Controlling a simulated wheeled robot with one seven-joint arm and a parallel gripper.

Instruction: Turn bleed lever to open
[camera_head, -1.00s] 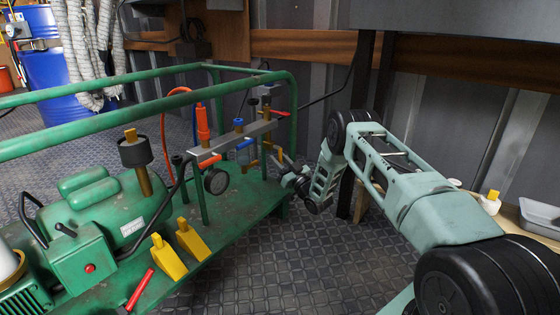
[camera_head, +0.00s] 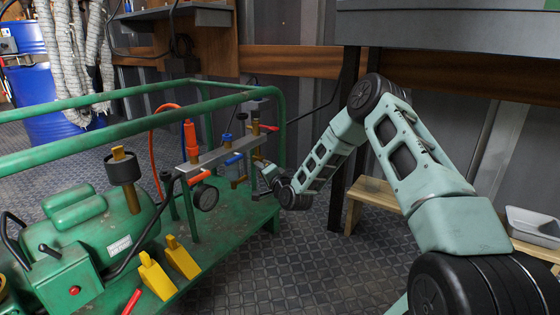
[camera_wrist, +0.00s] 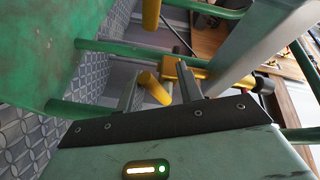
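The grey manifold bar (camera_head: 222,152) stands on the green machine, with a red lever (camera_head: 200,177), a blue lever (camera_head: 234,159) and a second red lever (camera_head: 269,127). I cannot tell which one is the bleed lever. My gripper (camera_head: 264,170) is beside the right end of the manifold, below the bar. In the wrist view, my gripper (camera_wrist: 158,86) is open, its two fingers apart. A yellow rounded rod (camera_wrist: 153,88) shows between the fingers; I cannot tell whether they touch it. A brass fitting (camera_wrist: 185,63) lies just beyond.
The green frame rail (camera_head: 215,92) runs around the machine. A gauge (camera_head: 205,197) hangs under the manifold, and two yellow wedges (camera_head: 168,268) lie on the base plate. A wooden stool (camera_head: 372,192) stands behind my arm. The patterned floor (camera_head: 280,270) in front is clear.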

